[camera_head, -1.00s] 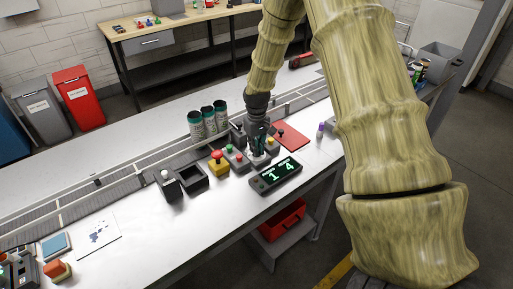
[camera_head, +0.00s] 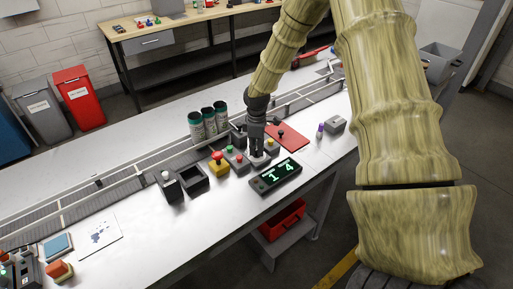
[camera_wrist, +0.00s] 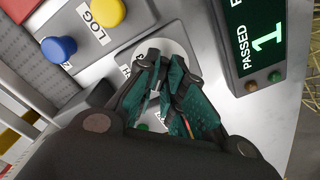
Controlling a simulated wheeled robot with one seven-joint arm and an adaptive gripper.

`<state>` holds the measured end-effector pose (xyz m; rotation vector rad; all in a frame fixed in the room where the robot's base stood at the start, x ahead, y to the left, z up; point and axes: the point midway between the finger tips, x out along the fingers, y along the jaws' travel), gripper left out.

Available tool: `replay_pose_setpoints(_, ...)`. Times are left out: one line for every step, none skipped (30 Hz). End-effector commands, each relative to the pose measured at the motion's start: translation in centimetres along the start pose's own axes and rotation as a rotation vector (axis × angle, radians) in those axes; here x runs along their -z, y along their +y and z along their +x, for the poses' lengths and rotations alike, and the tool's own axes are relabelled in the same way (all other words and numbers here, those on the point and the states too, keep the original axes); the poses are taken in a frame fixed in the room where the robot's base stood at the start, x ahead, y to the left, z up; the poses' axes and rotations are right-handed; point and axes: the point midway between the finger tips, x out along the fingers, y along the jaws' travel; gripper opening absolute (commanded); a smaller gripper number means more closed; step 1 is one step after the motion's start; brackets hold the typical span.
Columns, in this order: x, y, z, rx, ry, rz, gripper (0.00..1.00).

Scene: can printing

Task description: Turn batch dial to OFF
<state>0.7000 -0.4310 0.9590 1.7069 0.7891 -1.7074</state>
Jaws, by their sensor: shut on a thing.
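My gripper (camera_head: 257,150) reaches down onto the control panel just behind the counter display (camera_head: 275,176). In the wrist view, the green-padded fingers of my gripper (camera_wrist: 168,70) are shut on the batch dial, over its pale round plate (camera_wrist: 183,42). The dial's knob is mostly hidden between the fingers. Its pointing direction and most of its lettering cannot be read. The display also shows in the wrist view (camera_wrist: 263,40), with "PASSED" and a 1; the head view shows 1 and 4.
A yellow button (camera_wrist: 107,11) with a "LOG" label and a blue button (camera_wrist: 59,48) sit close by. A red-topped yellow button box (camera_head: 218,160), several cans (camera_head: 209,121) and a red board (camera_head: 288,136) surround the panel.

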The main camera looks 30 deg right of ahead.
Motion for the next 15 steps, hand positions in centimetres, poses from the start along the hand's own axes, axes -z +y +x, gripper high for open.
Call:
replay_pose_setpoints(-0.10, 0.12, -0.12, -0.001, 0.000, -0.033, 0.00)
replay_pose_setpoints(-0.11, 0.12, -0.12, -0.001, 0.000, -0.053, 0.00)
replay_pose_setpoints(-0.12, 0.13, -0.12, -0.001, 0.000, -0.081, 0.00)
replay_pose_setpoints(-0.14, 0.14, -0.11, -0.001, -0.001, -0.100, 0.00)
replay_pose_setpoints(-0.15, 0.15, -0.11, -0.001, -0.001, -0.120, 0.00)
replay_pose_setpoints(-0.14, 0.14, -0.11, -0.001, -0.001, -0.141, 0.00)
replay_pose_setpoints(-0.14, 0.15, -0.11, -0.001, -0.001, -0.157, 0.00)
replay_pose_setpoints(-0.13, 0.15, -0.11, -0.001, -0.001, -0.172, 0.00)
replay_pose_setpoints(-0.12, 0.15, -0.11, -0.001, -0.001, -0.191, 0.00)
replay_pose_setpoints(-0.12, 0.16, -0.12, -0.001, -0.001, -0.204, 0.00)
replay_pose_setpoints(-0.11, 0.16, -0.12, -0.001, -0.001, -0.214, 0.00)
replay_pose_setpoints(-0.10, 0.16, -0.12, -0.001, -0.001, -0.227, 0.00)
replay_pose_setpoints(-0.10, 0.16, -0.12, -0.001, -0.001, -0.236, 0.00)
replay_pose_setpoints(-0.09, 0.16, -0.11, -0.001, -0.001, -0.243, 0.00)
replay_pose_setpoints(-0.10, 0.17, -0.11, -0.001, -0.001, -0.251, 0.00)
